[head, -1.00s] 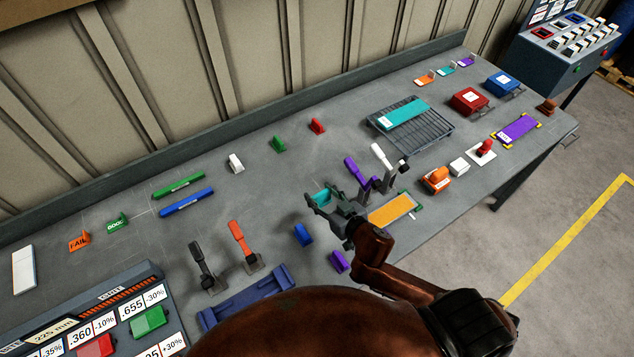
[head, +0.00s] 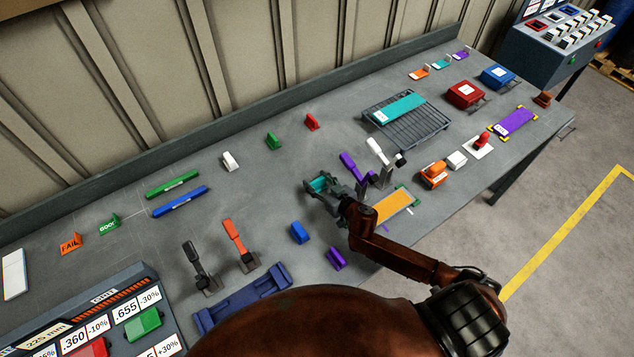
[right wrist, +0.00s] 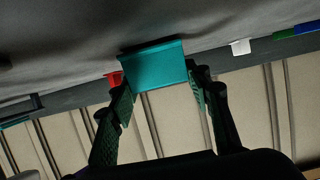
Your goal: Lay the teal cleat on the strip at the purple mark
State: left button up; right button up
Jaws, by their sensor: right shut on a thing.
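My right gripper (head: 322,187) is shut on the teal cleat (head: 318,184) in the head view. The right wrist view also shows the teal cleat (right wrist: 155,66) between the two fingertips, its broad face toward the camera. The orange strip (head: 392,208) lies to the right of the gripper, with green pieces at its far right end. A small purple mark (head: 384,228) shows at the strip's near edge. The cleat is apart from the strip, to its left. My forearm hides part of the strip's near left end. My left gripper is not in view.
Purple (head: 353,168) and white (head: 378,154) levers stand close behind the strip. Blue (head: 299,232) and purple (head: 336,259) cleats lie nearer the front. An orange-handled block (head: 433,174) stands right of the strip.

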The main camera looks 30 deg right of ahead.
jog(key=shift+f, duration=0.2)
jog(key=o, duration=0.8)
jog(key=shift+f, duration=0.1)
jog(key=o, duration=0.5)
jog(key=shift+c, duration=0.2)
